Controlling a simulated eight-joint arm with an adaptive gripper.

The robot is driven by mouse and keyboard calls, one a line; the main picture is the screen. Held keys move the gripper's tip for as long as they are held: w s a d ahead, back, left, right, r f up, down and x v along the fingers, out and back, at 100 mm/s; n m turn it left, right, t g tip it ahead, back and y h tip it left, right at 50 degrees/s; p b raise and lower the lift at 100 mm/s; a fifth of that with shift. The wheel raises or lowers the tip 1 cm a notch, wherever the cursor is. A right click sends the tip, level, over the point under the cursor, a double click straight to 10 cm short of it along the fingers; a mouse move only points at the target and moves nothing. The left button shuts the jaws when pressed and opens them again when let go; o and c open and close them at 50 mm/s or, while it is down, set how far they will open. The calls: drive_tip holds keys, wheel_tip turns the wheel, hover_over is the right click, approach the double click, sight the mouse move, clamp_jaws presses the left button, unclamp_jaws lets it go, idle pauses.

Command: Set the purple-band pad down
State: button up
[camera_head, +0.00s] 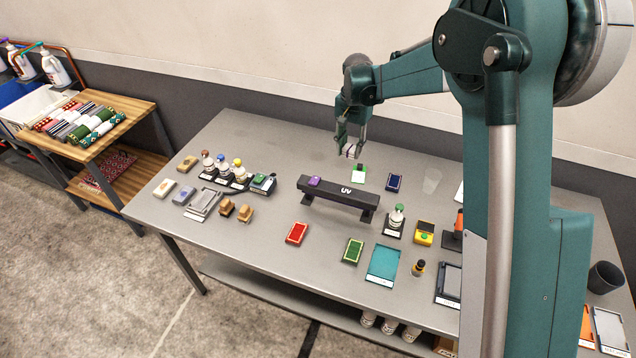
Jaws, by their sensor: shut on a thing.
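My gripper (349,152) is above the far part of the grey table. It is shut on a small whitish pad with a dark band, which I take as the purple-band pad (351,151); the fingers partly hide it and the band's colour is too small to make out. The pad is held in the air, apart from the table. Just below it in the picture lies a white card with a green edge (359,175).
A dark blue pad (394,183) lies right of the white card, with a clear cup (432,181) beyond. Red (297,233) and green (353,250) pads lie nearer. Several bottles (222,168) stand left. The table is bare behind the UV bar's left end.

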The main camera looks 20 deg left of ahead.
drive_tip(key=s+a+n, duration=0.2)
drive_tip(key=s+a, duration=0.1)
drive_tip(key=a, duration=0.8)
wheel_tip(320, 180, down, 6)
drive_tip(key=shift+r, duration=0.2)
drive_tip(key=shift+f, duration=3.15)
drive_tip(key=shift+f, duration=0.1)
drive_tip(key=shift+w+f, duration=0.1)
drive_tip(key=shift+f, duration=1.65)
drive_tip(key=shift+f, duration=0.15)
